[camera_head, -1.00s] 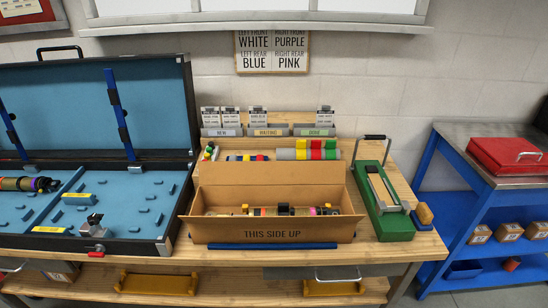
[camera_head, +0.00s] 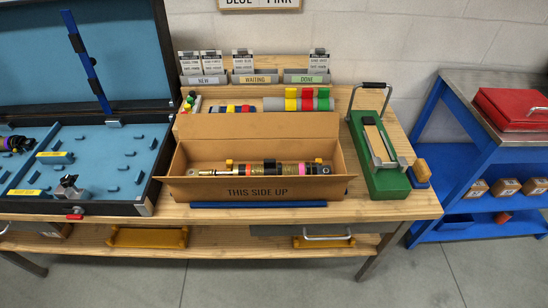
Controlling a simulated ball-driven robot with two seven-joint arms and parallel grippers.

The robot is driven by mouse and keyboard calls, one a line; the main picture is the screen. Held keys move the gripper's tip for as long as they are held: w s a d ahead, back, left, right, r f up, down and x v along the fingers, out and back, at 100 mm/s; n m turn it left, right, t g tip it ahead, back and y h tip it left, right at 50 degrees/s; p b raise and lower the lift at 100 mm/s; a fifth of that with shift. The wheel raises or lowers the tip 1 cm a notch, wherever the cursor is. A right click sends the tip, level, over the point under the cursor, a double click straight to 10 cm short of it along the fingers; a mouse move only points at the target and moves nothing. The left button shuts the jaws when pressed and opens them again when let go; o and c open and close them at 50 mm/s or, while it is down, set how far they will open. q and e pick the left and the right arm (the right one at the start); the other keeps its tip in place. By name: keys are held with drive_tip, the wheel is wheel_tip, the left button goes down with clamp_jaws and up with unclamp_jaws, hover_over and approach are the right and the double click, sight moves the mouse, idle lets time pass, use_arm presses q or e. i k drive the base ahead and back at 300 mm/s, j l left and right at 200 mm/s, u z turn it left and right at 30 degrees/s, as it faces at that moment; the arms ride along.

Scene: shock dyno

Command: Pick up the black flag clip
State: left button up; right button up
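A shock absorber (camera_head: 257,170) lies in the open cardboard box (camera_head: 262,196) marked THIS SIDE UP. A yellow clip (camera_head: 229,163) stands up on its left part, and a small dark piece (camera_head: 270,164) sits near its middle; I cannot tell whether this is the black flag clip. Behind the box, a row of small coloured pieces (camera_head: 236,108) lies on the bench, too small to pick out a black clip surely. Red, yellow and green clips (camera_head: 307,99) sit on a grey bar. Neither gripper is in view.
An open blue-lined case (camera_head: 118,141) stands at left. A green fixture (camera_head: 386,179) with an upright handle stands right of the box. Card holders (camera_head: 255,77) stand at the back. A blue bar (camera_head: 258,205) lies along the bench's front. A blue cart (camera_head: 466,165) stands at right.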

sight(269, 164)
drive_tip(key=i+l+u, duration=0.15)
drive_tip(key=l, duration=0.5)
drive_tip(key=l+u, duration=0.1)
drive_tip(key=l, duration=0.55)
